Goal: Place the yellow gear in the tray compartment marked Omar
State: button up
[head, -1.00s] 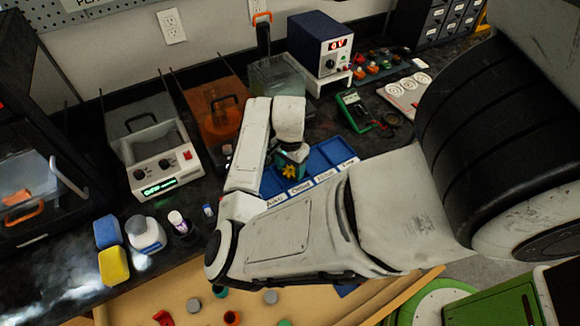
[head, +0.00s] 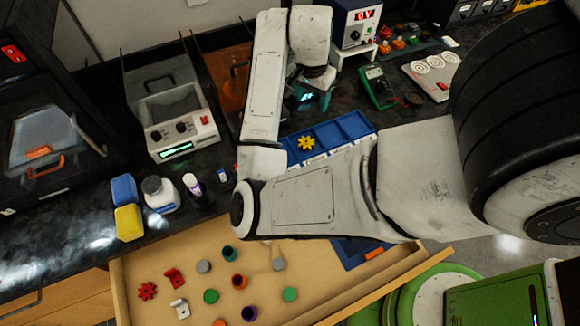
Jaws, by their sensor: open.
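The yellow gear (head: 306,143) lies in the left part of the blue tray (head: 346,127), seemingly in the second compartment from the left. The tray's front name labels are partly hidden behind my arm, and I cannot read them clearly now. My gripper (head: 310,98) is behind and above the tray, apart from the gear. Its teal fingers are partly hidden by my wrist; it is open and nothing shows between them.
A power supply (head: 357,22) and a green multimeter (head: 377,88) stand behind the tray. A grey bench device (head: 176,121) and bottles (head: 159,195) are to the left. An open wooden drawer (head: 190,247) with several small parts is in front.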

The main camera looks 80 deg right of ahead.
jog(key=w+a+f+n, duration=0.1)
jog(key=a+f+n, duration=0.1)
jog(key=a+n, duration=0.2)
jog(key=w+a+f+n+t+h, duration=0.1)
jog(key=w+a+f+n, duration=0.1)
jog(key=a+n, duration=0.3)
jog(key=w+a+f+n+t, duration=0.1)
jog(key=a+f+n, duration=0.1)
jog(key=a+n, duration=0.2)
jog(key=shift+w+a+f+n, duration=0.1)
jog(key=shift+w+f+n, duration=0.1)
jog(key=shift+n, duration=0.45)
jog(key=shift+w+a+f+n, duration=0.1)
jog(key=shift+f+n, duration=0.1)
jog(key=shift+n, duration=0.45)
jog(key=s+a+f+n+y, duration=0.1)
jog(key=s+a+f+n, duration=0.1)
jog(key=a, duration=0.5)
jog(key=s+a+f+n+y, duration=0.1)
jog(key=s+a+f+n, duration=0.2)
jog(key=a, duration=0.4)
jog(key=shift+a+f+g+y, duration=0.2)
jog(key=shift+f+g+y, duration=0.1)
jog(key=shift+f+y, duration=0.1)
jog(key=shift+s, duration=0.15)
